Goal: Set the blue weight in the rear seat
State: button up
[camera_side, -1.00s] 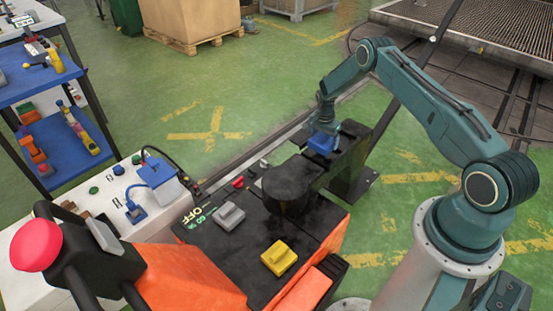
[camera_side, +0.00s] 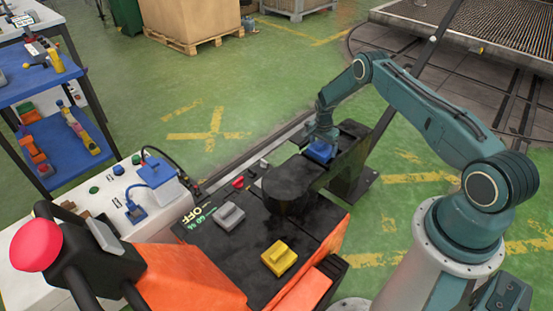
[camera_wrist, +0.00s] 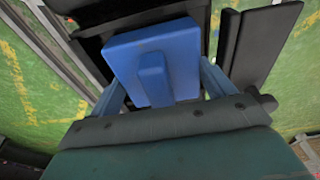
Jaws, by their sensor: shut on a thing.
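The blue weight (camera_side: 320,152) is a squarish block with a raised grip bar. It is at the dark arm that extends back from the round black hub, close to that arm's top. My gripper (camera_side: 322,136) is above it, pointing down. In the wrist view the blue weight (camera_wrist: 185,50) lies between the fingers of my gripper (camera_wrist: 160,88), which is shut on its grip bar. The rear seat itself is hidden under the weight, and I cannot tell whether the weight touches its floor.
A grey weight (camera_side: 229,216) and a yellow weight (camera_side: 279,258) sit on the black top of the orange machine (camera_side: 190,283). A red knob (camera_side: 36,245) stands at the lower left. A white bench (camera_side: 60,245) and blue shelves (camera_side: 40,85) are at left.

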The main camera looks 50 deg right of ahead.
aim_at(321, 143)
jog(key=shift+w, duration=0.1)
jog(key=o, duration=1.7)
jog(key=shift+f, duration=0.15)
jog(key=shift+a+r, duration=0.3)
jog(key=shift+r, duration=1.75)
jog(key=shift+a+r, duration=0.3)
jog(key=shift+r, duration=1.7)
jog(key=shift+a+r, duration=0.3)
jog(key=shift+r, duration=1.75)
jog(key=shift+r, duration=0.1)
